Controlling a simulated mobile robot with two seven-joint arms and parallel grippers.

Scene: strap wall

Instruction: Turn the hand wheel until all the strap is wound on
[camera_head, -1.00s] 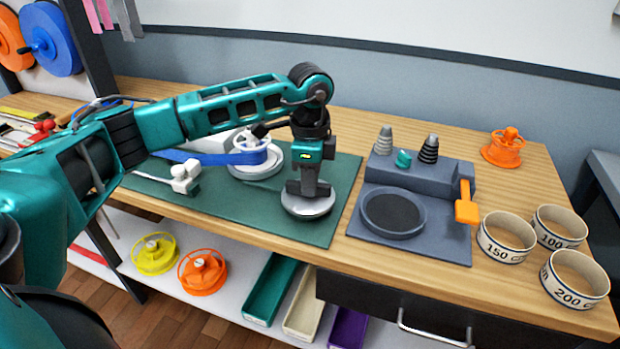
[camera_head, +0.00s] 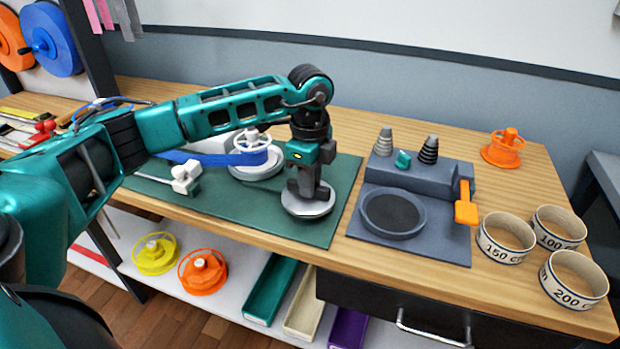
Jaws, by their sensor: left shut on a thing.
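The hand wheel (camera_head: 318,206) is a pale grey disc on the green mat (camera_head: 330,228). My left gripper (camera_head: 306,192) points down over it and is shut on its handle, which the fingers mostly hide. Behind and left of it, a white spool (camera_head: 252,139) stands on a round pale base (camera_head: 262,172). The blue strap (camera_head: 200,158) comes from the left and wraps around this spool. My right gripper is not in view.
A dark scale (camera_head: 393,213) stands right of the mat, with an orange lever (camera_head: 465,212). Several labelled cups, including the 150 cup (camera_head: 506,240), stand at the right. A white clamp (camera_head: 185,178) sits at the mat's left. An orange spool (camera_head: 502,150) stands behind.

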